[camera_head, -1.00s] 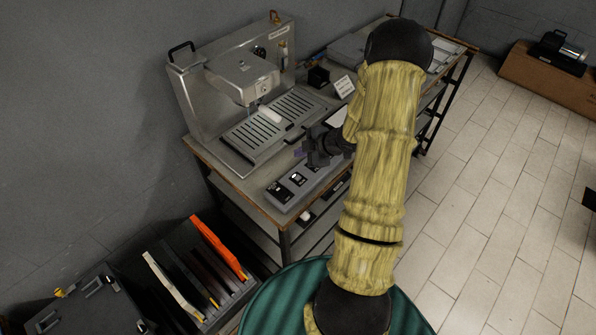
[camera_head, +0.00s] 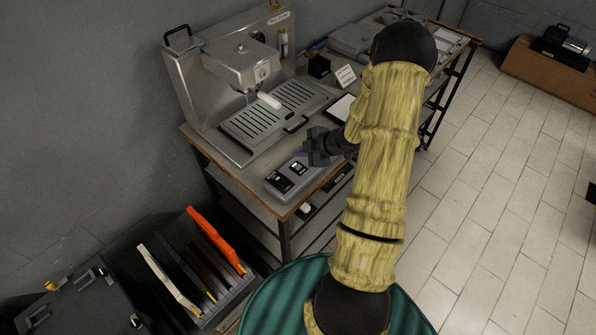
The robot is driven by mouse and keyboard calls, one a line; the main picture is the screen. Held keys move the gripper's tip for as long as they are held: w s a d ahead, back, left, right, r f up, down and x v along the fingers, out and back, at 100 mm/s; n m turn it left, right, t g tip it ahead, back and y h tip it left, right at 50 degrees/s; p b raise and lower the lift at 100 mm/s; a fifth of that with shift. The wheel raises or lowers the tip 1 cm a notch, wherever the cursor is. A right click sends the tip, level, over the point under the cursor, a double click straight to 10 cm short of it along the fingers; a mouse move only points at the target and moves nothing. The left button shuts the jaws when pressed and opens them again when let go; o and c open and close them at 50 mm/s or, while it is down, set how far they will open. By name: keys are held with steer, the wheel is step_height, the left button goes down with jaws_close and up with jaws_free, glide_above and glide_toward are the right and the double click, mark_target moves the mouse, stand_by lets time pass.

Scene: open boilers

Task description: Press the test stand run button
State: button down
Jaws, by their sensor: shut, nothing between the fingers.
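The test stand (camera_head: 241,62) is a grey metal frame with a boxy head over a slotted tray (camera_head: 250,122), on a bench at the upper left. A grey control box (camera_head: 288,182) with dark rocker-like switches (camera_head: 284,183) lies at the bench's front edge. Which switch is the run button is too small to tell. My gripper (camera_head: 305,155) is dark and shut, with nothing in it. It is at the right rear part of the control box and hides that part. Whether it touches the box I cannot tell.
A small white sign (camera_head: 345,76) and a black block (camera_head: 319,66) stand behind my gripper. A rack with orange and white panels (camera_head: 214,241) stands at the lower left. The tiled floor (camera_head: 490,190) at right is clear.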

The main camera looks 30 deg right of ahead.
mark_target(301, 169)
steer(key=shift+f+b, duration=1)
steer(key=shift+f, duration=0.7)
stand_by(0.6)
steer(key=shift+f+b, duration=0.3)
steer(key=shift+f, duration=0.1)
steer(key=shift+f+b, duration=0.4)
steer(key=shift+f, duration=0.05)
stand_by(0.8)
steer(key=shift+r, duration=0.1)
steer(key=shift+r+p, duration=0.8)
step_height(301, 169, up, 5)
steer(key=p, duration=0.4)
